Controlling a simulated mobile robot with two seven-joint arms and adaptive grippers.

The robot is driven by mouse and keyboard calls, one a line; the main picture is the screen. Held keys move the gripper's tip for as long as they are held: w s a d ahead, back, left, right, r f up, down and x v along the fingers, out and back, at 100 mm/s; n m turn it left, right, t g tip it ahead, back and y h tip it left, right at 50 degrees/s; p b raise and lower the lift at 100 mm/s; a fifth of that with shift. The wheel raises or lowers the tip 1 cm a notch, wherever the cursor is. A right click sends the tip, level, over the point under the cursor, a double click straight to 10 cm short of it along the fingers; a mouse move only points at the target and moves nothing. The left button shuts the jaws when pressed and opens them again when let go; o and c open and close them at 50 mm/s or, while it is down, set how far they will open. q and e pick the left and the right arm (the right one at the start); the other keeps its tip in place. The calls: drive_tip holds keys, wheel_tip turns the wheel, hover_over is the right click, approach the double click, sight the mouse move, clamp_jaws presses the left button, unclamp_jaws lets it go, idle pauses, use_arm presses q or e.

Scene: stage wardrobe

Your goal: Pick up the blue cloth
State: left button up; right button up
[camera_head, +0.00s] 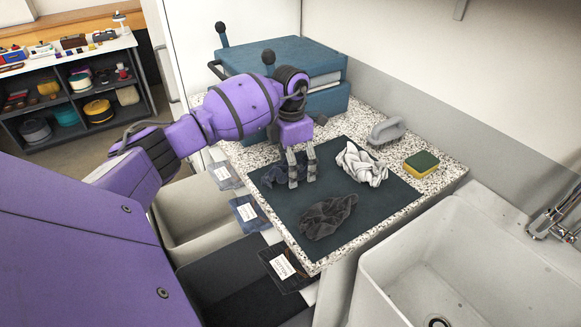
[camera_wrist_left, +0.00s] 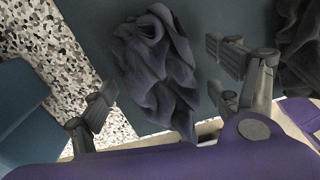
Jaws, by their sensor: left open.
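The blue cloth (camera_head: 276,174) is a crumpled dark blue-grey heap on the dark mat (camera_head: 377,204); my fingers partly cover it in the head view. In the wrist view the cloth (camera_wrist_left: 160,68) shows whole between the two fingers. My left gripper (camera_head: 302,180) points down at the cloth, open, with one finger to each side in the wrist view (camera_wrist_left: 160,75). I cannot tell whether the fingertips touch the cloth or the mat. My right gripper is not in view.
A white cloth (camera_head: 361,164) and a dark grey cloth (camera_head: 327,215) lie on the same mat. Behind are a brush (camera_head: 387,130), a sponge (camera_head: 421,163) and a blue press-like box (camera_head: 280,62). A sink (camera_head: 452,250) is at right; labelled bins (camera_head: 284,266) stand along the counter's left edge.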

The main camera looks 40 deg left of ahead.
use_arm(q)
drive_tip(key=c, duration=0.9)
